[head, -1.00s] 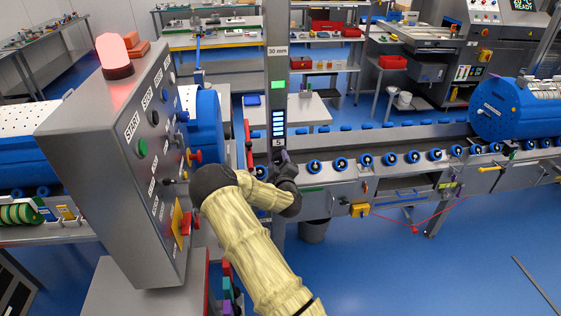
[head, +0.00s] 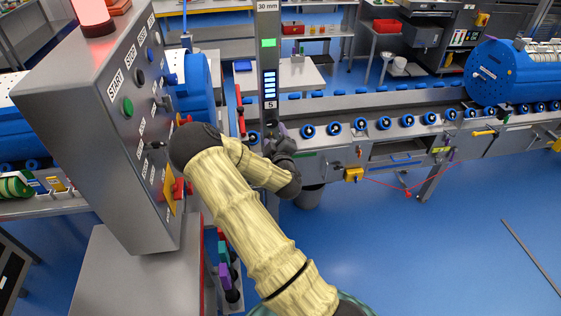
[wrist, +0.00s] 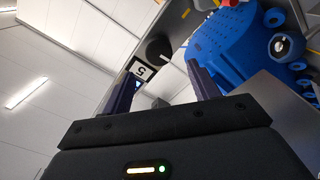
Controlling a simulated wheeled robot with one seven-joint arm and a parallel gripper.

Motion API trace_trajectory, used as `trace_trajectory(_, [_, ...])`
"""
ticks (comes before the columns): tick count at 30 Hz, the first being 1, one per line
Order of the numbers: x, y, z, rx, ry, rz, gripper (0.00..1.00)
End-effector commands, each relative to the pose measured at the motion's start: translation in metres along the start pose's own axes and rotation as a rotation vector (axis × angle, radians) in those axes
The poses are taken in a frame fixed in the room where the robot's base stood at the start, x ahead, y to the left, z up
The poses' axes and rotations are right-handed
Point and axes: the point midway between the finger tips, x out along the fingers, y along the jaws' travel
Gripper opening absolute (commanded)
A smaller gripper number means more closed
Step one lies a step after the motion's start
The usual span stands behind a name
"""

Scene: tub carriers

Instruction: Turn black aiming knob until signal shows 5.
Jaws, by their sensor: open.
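The signal is a grey upright column (head: 268,55) with a green square, a stack of several lit blue bars (head: 269,84) and a white plate reading 5 (head: 270,104). That plate also shows, upside down, in the wrist view (wrist: 142,71). A round black knob (wrist: 158,47) is beside the plate in the wrist view; I take it as the aiming knob. In the head view my gripper hides it. My gripper (head: 281,134) is at the column, just below the plate. In the wrist view its two dark fingers (wrist: 161,66) are apart, with the knob beyond their tips; contact cannot be told.
A grey control box (head: 115,110) with a red lamp and START button stands left of my arm. A conveyor (head: 400,128) with blue rollers runs right from the column. A blue drum (head: 495,75) is at its far end. The blue floor at front right is mostly open.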

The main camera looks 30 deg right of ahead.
Motion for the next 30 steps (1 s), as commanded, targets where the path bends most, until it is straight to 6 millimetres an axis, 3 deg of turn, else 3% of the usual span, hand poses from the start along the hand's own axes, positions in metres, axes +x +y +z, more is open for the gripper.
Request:
trace_trajectory(12, [-0.071, -0.003, 0.002, 0.001, -0.004, -0.001, 0.6])
trace_trajectory(18, [-0.096, -0.002, 0.002, 0.0, -0.003, -0.002, 0.6])
trace_trajectory(30, [-0.102, -0.001, 0.001, 0.0, -0.002, -0.002, 0.6])
